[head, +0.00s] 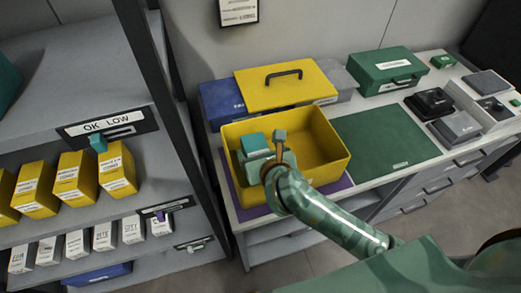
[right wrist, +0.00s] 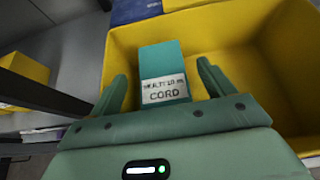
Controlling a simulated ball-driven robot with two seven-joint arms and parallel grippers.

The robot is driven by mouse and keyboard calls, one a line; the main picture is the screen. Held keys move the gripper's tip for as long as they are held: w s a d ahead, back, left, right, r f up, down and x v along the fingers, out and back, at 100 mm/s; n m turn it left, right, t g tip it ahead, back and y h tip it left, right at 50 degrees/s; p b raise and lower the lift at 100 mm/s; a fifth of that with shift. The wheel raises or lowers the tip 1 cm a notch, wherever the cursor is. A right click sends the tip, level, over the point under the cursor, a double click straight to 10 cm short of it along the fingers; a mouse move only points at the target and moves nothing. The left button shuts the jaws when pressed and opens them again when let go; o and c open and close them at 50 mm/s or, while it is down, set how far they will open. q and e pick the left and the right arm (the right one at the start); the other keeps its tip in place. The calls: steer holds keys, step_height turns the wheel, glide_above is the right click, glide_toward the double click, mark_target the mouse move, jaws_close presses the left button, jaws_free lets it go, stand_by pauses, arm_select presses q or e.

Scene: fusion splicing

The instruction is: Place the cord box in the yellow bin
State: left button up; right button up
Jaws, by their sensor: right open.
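The cord box (head: 253,141) is a small teal box with a white label, inside the yellow bin (head: 326,168) near its left side. In the right wrist view the cord box (right wrist: 163,68) shows its label reading CORD, and the yellow bin (right wrist: 235,35) lies around and behind it. My right gripper (head: 262,147) is over the bin, open, with its fingers on either side of the box. In the right wrist view there are gaps between the box and both fingers. The lower part of the box is hidden by my gripper. My left gripper is not in view.
The bin stands on a purple mat (head: 240,190) on a bench. Behind it are a yellow lid with a handle (head: 287,84) and a blue box (head: 222,104). A green mat (head: 386,145) is clear. A shelf with yellow boxes (head: 75,177) stands left.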

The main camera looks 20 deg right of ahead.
steer(key=shift+s+r+p, duration=0.5)
steer(key=shift+r+p, duration=0.2)
steer(key=shift+r, duration=0.15)
steer(key=p+v, duration=0.1)
steer(key=v, duration=1)
steer(key=shift+w, duration=0.1)
